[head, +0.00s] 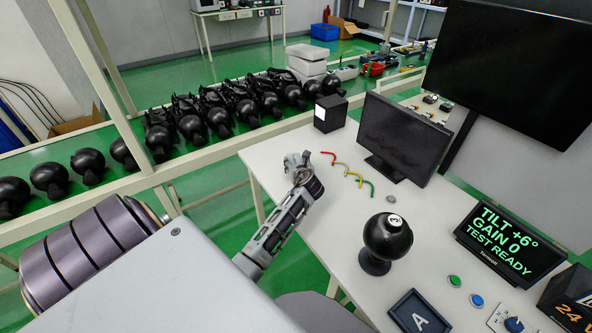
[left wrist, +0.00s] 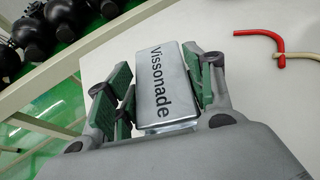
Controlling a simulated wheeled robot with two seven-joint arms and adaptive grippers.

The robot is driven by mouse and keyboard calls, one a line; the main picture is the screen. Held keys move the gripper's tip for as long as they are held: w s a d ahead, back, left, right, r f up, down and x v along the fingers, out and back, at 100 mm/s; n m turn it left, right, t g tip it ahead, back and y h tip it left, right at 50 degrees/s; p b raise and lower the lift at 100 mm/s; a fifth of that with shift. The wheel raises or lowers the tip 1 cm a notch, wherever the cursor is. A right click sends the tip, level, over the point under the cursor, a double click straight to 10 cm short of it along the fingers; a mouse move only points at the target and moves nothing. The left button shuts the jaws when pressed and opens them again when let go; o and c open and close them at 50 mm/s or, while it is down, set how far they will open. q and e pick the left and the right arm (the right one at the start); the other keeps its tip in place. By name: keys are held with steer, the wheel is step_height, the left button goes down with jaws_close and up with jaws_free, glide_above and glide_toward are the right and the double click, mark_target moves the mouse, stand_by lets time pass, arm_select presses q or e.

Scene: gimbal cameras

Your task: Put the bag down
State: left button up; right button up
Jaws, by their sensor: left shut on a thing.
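The bag (left wrist: 156,84) is a small silver-grey packet with the dark word "Vissonade" on it, seen in the left wrist view. My left gripper (left wrist: 163,88) is shut on it, with green-padded fingers along both of its sides. In the head view my left gripper (head: 300,168) is at the left edge of the white table (head: 330,228), and the bag is hard to make out there. I cannot tell whether the bag touches the tabletop. My right gripper is not in view.
Bent coloured pieces (head: 353,178) lie just right of my left gripper, near a monitor (head: 401,135) and a black box (head: 330,113). The table between is mostly bare.

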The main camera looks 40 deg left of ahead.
arm_select(q)
steer(key=shift+f, duration=1.55)
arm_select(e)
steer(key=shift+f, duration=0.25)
arm_select(q)
steer(key=shift+f, duration=0.1)
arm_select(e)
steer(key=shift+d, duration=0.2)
arm_select(q)
steer(key=o, duration=1)
steer(key=shift+v, duration=1)
steer(key=v, duration=0.8)
steer(key=shift+s+d+r+p, duration=0.1)
steer(key=shift+d+r+p, duration=0.1)
steer(key=shift+r+p, duration=0.1)
steer(key=shift+v, duration=0.8)
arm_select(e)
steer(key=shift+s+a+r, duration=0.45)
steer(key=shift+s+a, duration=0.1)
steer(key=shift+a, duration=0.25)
